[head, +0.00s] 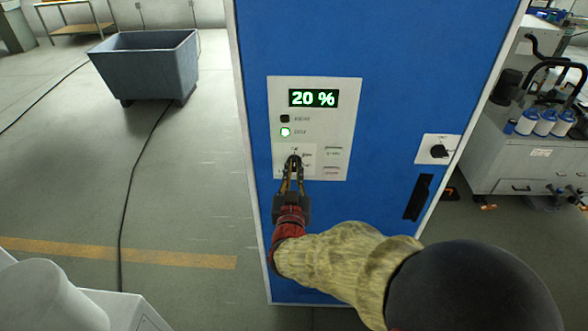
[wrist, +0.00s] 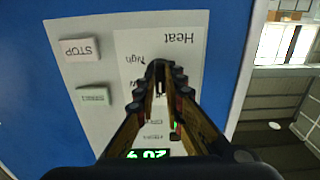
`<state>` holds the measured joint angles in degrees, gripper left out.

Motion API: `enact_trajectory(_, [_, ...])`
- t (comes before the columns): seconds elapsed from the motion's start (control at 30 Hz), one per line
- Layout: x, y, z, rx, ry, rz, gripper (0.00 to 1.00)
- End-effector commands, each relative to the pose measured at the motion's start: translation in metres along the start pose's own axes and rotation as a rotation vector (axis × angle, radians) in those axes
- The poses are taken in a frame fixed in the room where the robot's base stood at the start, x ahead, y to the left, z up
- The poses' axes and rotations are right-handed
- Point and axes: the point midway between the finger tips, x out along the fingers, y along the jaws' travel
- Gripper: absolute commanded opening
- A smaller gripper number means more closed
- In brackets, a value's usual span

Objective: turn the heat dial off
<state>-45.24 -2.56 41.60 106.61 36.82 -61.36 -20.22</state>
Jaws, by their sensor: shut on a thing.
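The heat dial (head: 293,159) is a small dark knob on the grey control panel (head: 342,115) of a blue cabinet. My gripper (head: 293,170) is shut on it, with its fingers pointing at the panel. In the wrist view, upside down, the closed fingertips (wrist: 158,78) cover most of the dial. The word "Heat" (wrist: 178,37) and a "high" label show there, but the dial's pointer is hidden. The green display (head: 313,98) reads 20 %. A green lamp (head: 285,132) below it is lit, and the one above is dark.
A STOP button (wrist: 79,49) and another button (wrist: 93,95) sit beside the dial. A separate black rotary switch (head: 438,151) and a black door handle (head: 418,197) are on the cabinet's right. A grey bin (head: 147,60) stands on the floor to the left.

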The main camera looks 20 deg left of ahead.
Motion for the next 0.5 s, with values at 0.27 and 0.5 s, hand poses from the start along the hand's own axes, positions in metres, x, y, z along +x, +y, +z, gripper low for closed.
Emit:
enact_trajectory(0.27, [-0.0007,0.0001,0.0031,-0.011,-0.005,-0.001,0.00])
enact_trajectory(0.5, [-0.0006,0.0002,0.0030,-0.010,-0.005,-0.001,0.15])
